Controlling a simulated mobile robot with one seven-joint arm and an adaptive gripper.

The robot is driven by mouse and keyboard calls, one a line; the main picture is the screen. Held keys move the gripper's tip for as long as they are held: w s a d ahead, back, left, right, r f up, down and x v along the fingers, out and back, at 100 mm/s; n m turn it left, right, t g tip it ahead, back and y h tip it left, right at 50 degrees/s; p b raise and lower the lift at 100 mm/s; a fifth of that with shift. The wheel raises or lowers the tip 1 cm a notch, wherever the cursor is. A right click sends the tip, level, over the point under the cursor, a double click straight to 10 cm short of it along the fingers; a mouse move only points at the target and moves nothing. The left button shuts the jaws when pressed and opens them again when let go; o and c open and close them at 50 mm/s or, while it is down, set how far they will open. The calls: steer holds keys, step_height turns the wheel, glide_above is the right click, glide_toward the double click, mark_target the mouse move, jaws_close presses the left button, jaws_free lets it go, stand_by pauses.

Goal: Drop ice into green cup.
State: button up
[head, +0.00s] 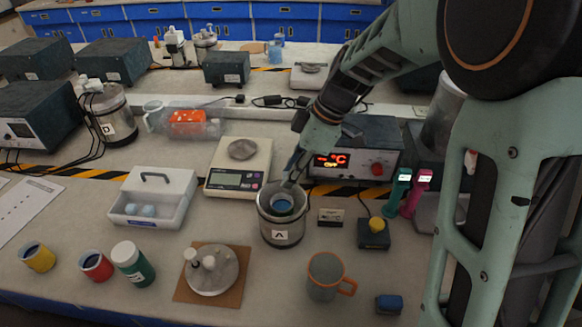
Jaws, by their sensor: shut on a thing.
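My gripper (289,180) points down at the mouth of a metal can marked A (282,235). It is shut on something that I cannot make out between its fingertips. Light blue ice cubes (147,211) lie in an open white box (178,213) with a dark handle, at the left. A green cup (138,272) stands at the front left, and its top (124,250) looks white. My gripper is far to the right of the green cup and behind it.
Red (97,268) and yellow (38,258) cups stand left of the green cup. A round metal piece (212,275) on a brown board is right of it. A scale (238,170), a heater display (350,162) and a grey mug (325,277) surround the can.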

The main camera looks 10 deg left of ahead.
steer(key=shift+f, duration=0.4)
steer(key=o, duration=0.9)
steer(key=v, duration=1.2)
